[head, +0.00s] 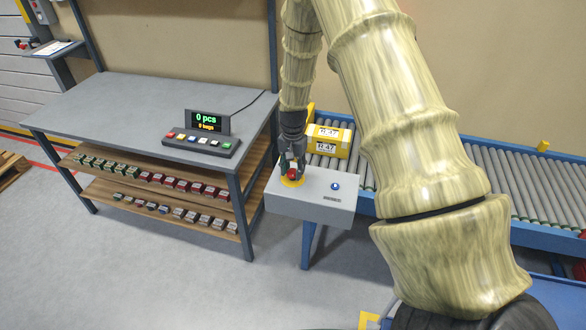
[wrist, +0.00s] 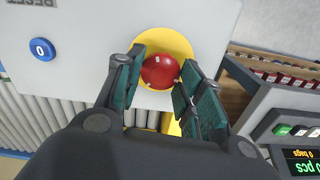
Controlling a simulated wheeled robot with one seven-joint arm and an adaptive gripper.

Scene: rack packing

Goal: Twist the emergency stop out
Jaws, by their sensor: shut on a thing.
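The emergency stop is a red mushroom button (wrist: 160,71) on a round yellow plate (wrist: 181,44), set on a light grey control box (head: 310,206). In the head view the red button (head: 292,174) shows small below my gripper. My gripper (wrist: 163,80) reaches down over the button with its dark green finger pads on both sides of the red head. It is shut on the button. How far the button stands out from its plate cannot be told. The box also carries a blue button marked 0 (wrist: 41,49) and a RESET label (wrist: 36,2).
A grey workbench (head: 120,104) with a counter display (head: 208,121) and shelves of small boxes stands at left.

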